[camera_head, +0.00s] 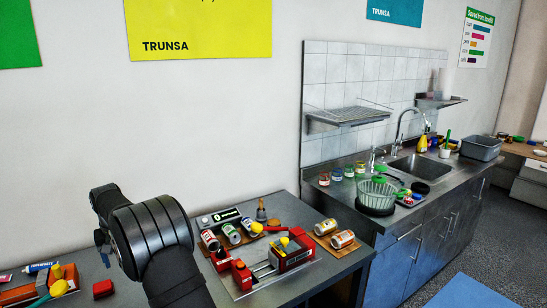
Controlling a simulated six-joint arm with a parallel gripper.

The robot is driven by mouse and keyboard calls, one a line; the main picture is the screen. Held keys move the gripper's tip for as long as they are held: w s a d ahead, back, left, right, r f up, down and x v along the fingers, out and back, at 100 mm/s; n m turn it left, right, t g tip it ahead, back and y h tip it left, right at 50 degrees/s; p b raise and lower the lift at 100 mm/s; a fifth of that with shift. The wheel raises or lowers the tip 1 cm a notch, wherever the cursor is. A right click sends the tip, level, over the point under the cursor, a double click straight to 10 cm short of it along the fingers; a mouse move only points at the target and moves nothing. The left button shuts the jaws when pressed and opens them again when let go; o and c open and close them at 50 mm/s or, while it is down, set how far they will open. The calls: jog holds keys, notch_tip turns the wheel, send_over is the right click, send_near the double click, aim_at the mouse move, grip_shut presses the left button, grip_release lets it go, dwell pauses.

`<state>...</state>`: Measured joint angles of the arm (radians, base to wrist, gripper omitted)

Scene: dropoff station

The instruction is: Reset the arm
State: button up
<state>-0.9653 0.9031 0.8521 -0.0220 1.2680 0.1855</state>
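My black arm (150,238) rises from the bottom edge, left of the middle. Its large rounded joint stands in front of the wall and over the left part of the bench. Smaller dark arm parts (105,200) show beyond the joint on its left. I can make out no gripper fingers, so I cannot see whether anything is held.
A metal bench (345,268) holds cans (232,233), a red box (292,250) with yellow items, and two cans on a board (343,239). Red and yellow items (60,289) lie at lower left. A sink counter (440,178) with a colander (378,193) stands right.

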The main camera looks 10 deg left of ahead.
jog(key=w+d+r, duration=0.1)
jog(key=w+d, duration=0.5)
jog(key=d, duration=0.4)
jog(key=w+d+r+m, duration=0.15)
jog(key=w+d, duration=0.35)
jog(key=d, duration=0.5)
jog(key=w+d+r, duration=0.2)
jog(key=w+d, duration=0.4)
jog(key=d, duration=0.4)
jog(key=s+d+f+m, duration=0.1)
jog(key=d+f+m, duration=0.1)
jog(key=d, duration=1.2)
jog(key=d+f+m, duration=0.2)
jog(key=d+f, duration=0.1)
jog(key=d, duration=1.1)
jog(key=shift+s+d+h, duration=0.25)
jog(key=shift+s+h, duration=0.05)
jog(key=shift+s, duration=0.1)
jog(key=shift+r, duration=0.1)
jog(key=w+a+r+n, duration=0.1)
jog(key=a+r, duration=0.1)
jog(key=a, duration=0.8)
jog(key=w+a+r+n, duration=0.1)
jog(key=a+r+n, duration=0.1)
jog(key=a, duration=0.8)
jog(key=shift+w+r, duration=0.35)
